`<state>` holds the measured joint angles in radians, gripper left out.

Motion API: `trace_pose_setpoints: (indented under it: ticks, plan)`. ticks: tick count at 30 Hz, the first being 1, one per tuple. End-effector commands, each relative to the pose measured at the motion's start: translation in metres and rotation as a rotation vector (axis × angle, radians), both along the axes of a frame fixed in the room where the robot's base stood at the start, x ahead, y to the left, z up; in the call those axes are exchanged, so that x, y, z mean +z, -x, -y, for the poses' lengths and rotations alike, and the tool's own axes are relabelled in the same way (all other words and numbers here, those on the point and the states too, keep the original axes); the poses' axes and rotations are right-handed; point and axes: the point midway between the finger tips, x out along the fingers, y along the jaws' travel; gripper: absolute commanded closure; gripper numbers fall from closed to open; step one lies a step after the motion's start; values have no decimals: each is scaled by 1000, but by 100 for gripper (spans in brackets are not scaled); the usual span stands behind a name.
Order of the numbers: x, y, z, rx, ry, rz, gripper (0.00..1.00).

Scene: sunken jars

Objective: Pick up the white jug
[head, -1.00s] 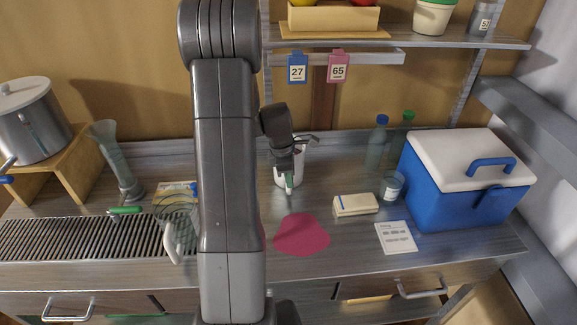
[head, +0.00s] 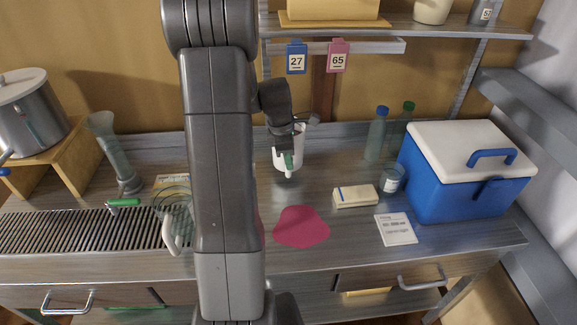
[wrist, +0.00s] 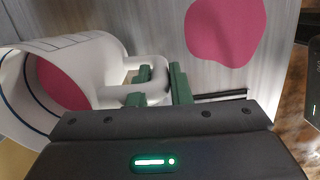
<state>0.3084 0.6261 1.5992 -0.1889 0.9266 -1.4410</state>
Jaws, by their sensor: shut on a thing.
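The white jug (head: 297,143) is near the back middle of the metal counter, partly hidden behind my gripper (head: 289,165). A dark shadow lies under it, and its base looks a little above the counter. In the wrist view the jug (wrist: 92,57) lies toward the left, with its pink inside and dark markings showing. The green fingers of my gripper (wrist: 161,78) are shut on its handle (wrist: 132,92), one on each side.
A flat pink patch (head: 301,227) lies in front. A cream block (head: 355,197), a card (head: 396,229), a small jar (head: 391,179), bottles (head: 376,135) and a blue cooler (head: 455,185) stand right. A shelf (head: 420,32) hangs above.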

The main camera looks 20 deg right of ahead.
Motion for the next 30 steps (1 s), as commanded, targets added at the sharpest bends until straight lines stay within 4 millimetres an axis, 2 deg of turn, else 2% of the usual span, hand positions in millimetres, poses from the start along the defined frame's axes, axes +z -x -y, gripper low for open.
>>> trace_pose_setpoints:
  ticks: [8, 30]
  plan:
    - [30, 1, -1, 1, 1, 5, 100]
    - [28, 95, -25, -1, 1, 3, 100]
